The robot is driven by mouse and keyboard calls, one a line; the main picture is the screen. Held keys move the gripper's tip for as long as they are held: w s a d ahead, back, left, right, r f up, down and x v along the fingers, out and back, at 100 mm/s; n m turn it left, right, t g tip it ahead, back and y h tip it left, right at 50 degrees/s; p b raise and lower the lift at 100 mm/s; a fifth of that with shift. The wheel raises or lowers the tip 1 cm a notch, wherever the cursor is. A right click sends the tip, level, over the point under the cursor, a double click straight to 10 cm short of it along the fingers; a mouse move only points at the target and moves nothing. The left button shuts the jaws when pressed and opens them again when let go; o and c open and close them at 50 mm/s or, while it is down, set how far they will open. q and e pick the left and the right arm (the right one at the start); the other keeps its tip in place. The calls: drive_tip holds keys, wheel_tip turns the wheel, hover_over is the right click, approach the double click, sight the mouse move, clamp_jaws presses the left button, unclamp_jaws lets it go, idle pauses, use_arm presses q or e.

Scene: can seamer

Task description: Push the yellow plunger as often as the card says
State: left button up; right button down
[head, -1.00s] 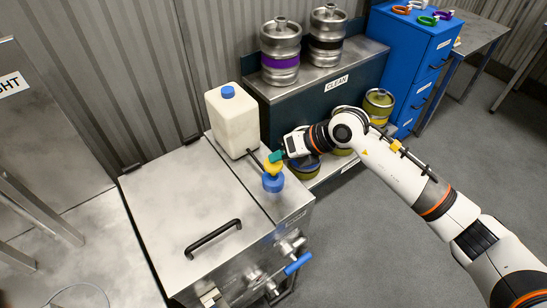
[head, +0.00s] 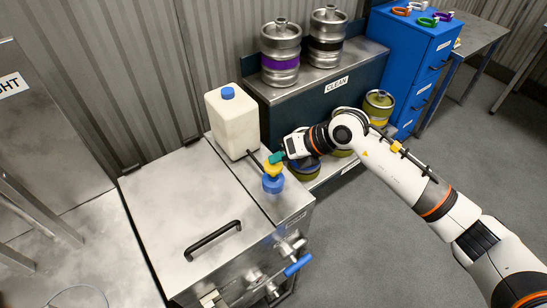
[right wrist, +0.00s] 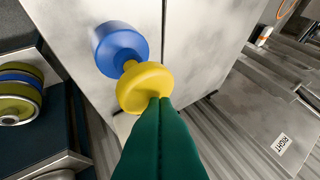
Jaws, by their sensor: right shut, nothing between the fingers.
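The yellow plunger (head: 273,168) sits on top of a blue base (head: 273,184) on the steel machine's top, beside a white jug. In the right wrist view the yellow plunger (right wrist: 145,87) shows as a round cap, with the blue base (right wrist: 121,48) behind it. My right gripper (head: 277,157) is shut and empty, its green fingertips at the plunger's top. In the right wrist view the fingertips (right wrist: 160,100) overlap the edge of the yellow cap; I cannot tell whether they touch it. My left gripper is not in view. I see no card that I can read a number from.
The white jug (head: 232,122) with a blue cap stands just behind the plunger. The steel machine top (head: 180,190) has a black handle (head: 213,240). Kegs (head: 281,52) stand on the shelf marked CLEAN (head: 337,83). A blue drawer cabinet (head: 405,60) is at the back right.

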sight(279, 164)
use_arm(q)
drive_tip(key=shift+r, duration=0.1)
use_arm(e)
drive_tip(key=shift+r, duration=0.15)
wheel_tip(279, 164, up, 6)
drive_tip(key=p, duration=0.4)
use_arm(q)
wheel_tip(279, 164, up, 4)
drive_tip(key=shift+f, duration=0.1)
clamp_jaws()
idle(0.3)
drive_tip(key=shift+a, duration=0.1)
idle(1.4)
